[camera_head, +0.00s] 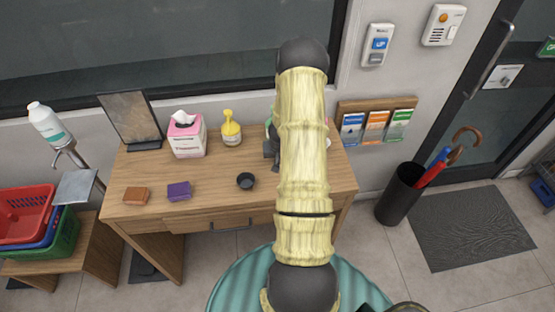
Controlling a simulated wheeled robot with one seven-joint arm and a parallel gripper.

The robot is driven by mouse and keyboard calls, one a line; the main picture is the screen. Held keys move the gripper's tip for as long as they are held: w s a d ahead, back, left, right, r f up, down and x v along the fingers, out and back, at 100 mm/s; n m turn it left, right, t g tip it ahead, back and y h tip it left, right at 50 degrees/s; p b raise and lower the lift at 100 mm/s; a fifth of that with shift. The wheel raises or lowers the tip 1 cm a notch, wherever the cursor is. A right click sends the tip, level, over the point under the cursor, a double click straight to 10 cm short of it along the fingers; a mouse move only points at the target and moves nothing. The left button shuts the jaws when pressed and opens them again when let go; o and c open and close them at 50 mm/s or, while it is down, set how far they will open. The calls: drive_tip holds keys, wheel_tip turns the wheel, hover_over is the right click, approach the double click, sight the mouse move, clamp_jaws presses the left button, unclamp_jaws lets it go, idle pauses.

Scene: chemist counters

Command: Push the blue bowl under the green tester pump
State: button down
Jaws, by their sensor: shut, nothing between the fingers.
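A small round dark bowl (245,181), the only bowl I see, sits on the wooden table near its front edge; its colour looks almost black here, and I cannot make out blue. A sliver of something green (271,122), perhaps the green tester pump, shows at the left edge of my arm, which hides the rest. My gripper (275,166) is a dark shape partly hidden behind my arm, shut and empty. It is to the right of the bowl and a little farther back, apart from it.
A yellow pump bottle (230,128), a pink tissue box (187,135) and a dark-framed mirror (128,119) stand along the back. A purple block (179,191) and a brown block (136,196) lie at front left. The tabletop between the bowl and the yellow bottle is clear.

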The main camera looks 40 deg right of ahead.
drive_tip(key=shift+w+d, duration=0.35)
drive_tip(key=shift+s+d, duration=0.1)
drive_tip(key=shift+s, duration=0.1)
drive_tip(key=shift+s+a+f+b, duration=0.15)
drive_tip(key=shift+s+a+b, duration=0.2)
drive_tip(key=shift+a+b, duration=0.35)
drive_tip(key=s+b, duration=0.1)
drive_tip(key=s+a+b, duration=0.1)
drive_tip(key=shift+s+a+f+b, duration=0.1)
drive_tip(key=shift+s+b, duration=0.15)
drive_tip(key=shift+b, duration=0.15)
drive_tip(key=p+v, duration=0.1)
drive_tip(key=v, duration=0.9)
drive_tip(key=shift+w+r, duration=0.15)
drive_tip(key=shift+r, duration=0.1)
